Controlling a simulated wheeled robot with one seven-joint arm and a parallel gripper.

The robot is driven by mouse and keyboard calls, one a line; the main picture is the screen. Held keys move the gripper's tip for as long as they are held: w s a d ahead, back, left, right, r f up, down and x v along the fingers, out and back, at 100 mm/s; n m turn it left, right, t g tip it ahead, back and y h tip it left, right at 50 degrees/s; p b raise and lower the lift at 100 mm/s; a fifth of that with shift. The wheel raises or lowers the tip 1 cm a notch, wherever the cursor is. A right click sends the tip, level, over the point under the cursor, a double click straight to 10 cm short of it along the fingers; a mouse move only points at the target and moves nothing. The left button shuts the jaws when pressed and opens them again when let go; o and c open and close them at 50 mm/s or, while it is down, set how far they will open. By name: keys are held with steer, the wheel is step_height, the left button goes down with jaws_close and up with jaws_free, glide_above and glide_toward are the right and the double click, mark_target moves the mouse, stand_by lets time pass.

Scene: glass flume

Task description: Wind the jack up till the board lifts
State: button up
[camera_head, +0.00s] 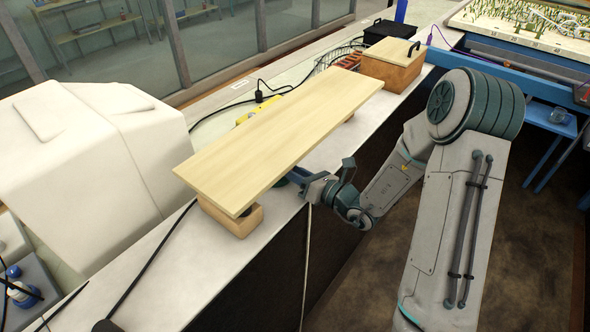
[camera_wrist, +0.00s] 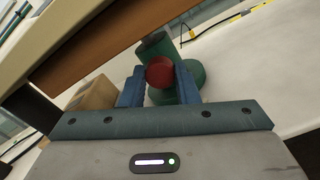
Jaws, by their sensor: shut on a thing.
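The pale wooden board (camera_head: 280,135) lies lengthwise over the bench, with a wooden block (camera_head: 230,216) under its near end and another block (camera_head: 349,119) under its far end. The near end appears to rest on its block; I see no clear gap. The green jack (camera_wrist: 192,78) stands under the board, mostly hidden in the head view. My gripper (camera_wrist: 158,75) reaches in from the bench's front side, its blue fingers shut on the jack's round red knob (camera_wrist: 160,70). The board's underside (camera_wrist: 130,38) crosses the upper left of the wrist view. The jack's top contact is not clear.
A large white covered shape (camera_head: 95,150) stands left of the board. A wooden box (camera_head: 392,66) and a black box (camera_head: 391,31) stand beyond it. Cables and a yellow item (camera_head: 245,116) lie behind the board. The narrow bench front (camera_head: 262,240) is mostly bare.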

steer(key=shift+s+f, duration=0.1)
stand_by(0.3)
steer(key=o, duration=1)
steer(key=shift+d, duration=0.1)
steer(key=b+v, duration=0.2)
steer(key=v, duration=1.1)
steer(key=shift+s+d, duration=0.15)
steer(key=shift+s, duration=0.1)
